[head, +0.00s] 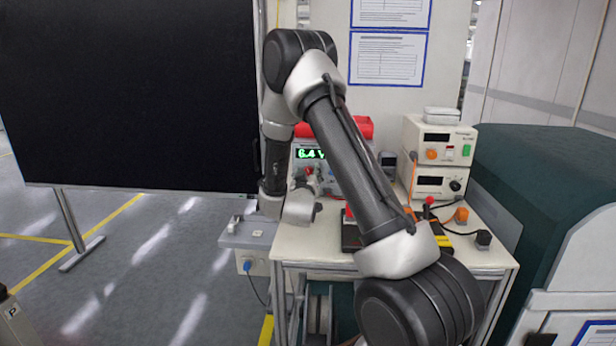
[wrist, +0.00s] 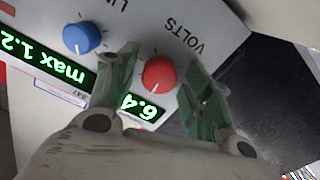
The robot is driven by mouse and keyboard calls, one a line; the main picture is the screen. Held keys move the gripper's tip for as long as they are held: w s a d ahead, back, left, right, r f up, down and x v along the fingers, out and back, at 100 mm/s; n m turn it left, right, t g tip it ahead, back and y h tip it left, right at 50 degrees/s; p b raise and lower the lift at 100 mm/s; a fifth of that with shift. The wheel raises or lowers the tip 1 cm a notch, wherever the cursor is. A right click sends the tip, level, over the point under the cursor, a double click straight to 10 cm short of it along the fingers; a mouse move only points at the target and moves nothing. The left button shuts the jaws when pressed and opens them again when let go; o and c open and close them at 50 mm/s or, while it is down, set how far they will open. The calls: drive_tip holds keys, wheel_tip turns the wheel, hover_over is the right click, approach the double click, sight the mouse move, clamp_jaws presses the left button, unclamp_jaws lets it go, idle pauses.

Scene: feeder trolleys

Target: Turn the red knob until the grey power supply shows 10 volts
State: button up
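The grey power supply (head: 334,178) stands on the trolley behind my arm. Its green display reads 6.4 V in the head view and 6.4, turned over, in the wrist view. The red knob (wrist: 158,73) is under the word VOLTS on its panel (wrist: 150,22). My gripper (wrist: 163,62) is open, with one green-grey finger on each side of the red knob. A gap shows between the knob and each finger; I cannot tell how deep the tips reach. In the head view my gripper (head: 303,180) is at the panel, and my arm hides part of the supply.
A blue knob (wrist: 81,38) sits beside the red one, near a "max 1.2" display (wrist: 52,62). Cream instruments (head: 440,150) and cables stand at right on the trolley top (head: 325,240). A black board (head: 130,95) is at left.

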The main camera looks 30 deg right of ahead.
drive_tip(key=c, duration=0.7)
drive_tip(key=shift+c, duration=0.2)
drive_tip(key=shift+m, duration=0.4)
drive_tip(key=m, duration=1.2)
drive_tip(key=o, duration=1)
drive_tip(key=shift+o, duration=0.2)
